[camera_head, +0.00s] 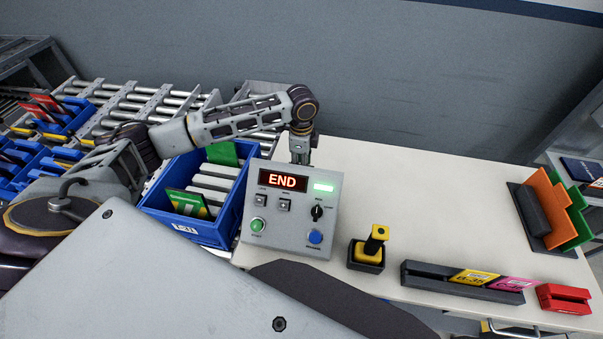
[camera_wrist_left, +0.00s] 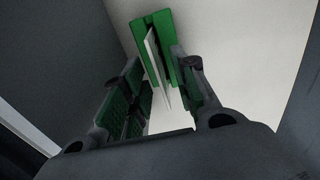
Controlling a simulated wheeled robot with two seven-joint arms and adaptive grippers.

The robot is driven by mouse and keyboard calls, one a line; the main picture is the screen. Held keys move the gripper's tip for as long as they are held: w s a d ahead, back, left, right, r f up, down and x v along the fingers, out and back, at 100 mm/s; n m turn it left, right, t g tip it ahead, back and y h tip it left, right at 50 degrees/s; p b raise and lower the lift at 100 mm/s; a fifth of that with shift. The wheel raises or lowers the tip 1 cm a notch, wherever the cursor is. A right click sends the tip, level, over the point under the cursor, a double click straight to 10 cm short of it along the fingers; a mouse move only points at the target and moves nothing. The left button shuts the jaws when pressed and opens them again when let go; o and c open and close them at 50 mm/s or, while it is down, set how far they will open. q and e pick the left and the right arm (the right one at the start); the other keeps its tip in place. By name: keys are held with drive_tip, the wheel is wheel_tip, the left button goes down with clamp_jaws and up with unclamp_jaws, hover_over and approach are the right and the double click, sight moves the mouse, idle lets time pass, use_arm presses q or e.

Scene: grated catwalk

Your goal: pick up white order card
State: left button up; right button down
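A thin white card (camera_wrist_left: 155,60) stands on edge in the left wrist view, upright against or in a green holder (camera_wrist_left: 167,24). My left gripper (camera_wrist_left: 160,88) is open, with one finger on each side of the card's near part; I see no clear contact. In the head view my left arm reaches over from the left and its wrist points down behind the control box, so the left gripper's fingertips and the card are hidden there. My right gripper is not in view.
The grey control box (camera_head: 288,208) with an END display stands close to my left wrist. A blue crate (camera_head: 225,232) is left of it. A yellow-handled device (camera_head: 372,246), a dark card rail (camera_head: 430,275) and a red block (camera_head: 563,299) sit on the white table (camera_head: 440,200). The table's back middle is clear.

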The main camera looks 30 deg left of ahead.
use_arm(q)
drive_tip(key=shift+f, duration=0.7)
drive_tip(key=shift+c, duration=0.3)
clamp_jaws()
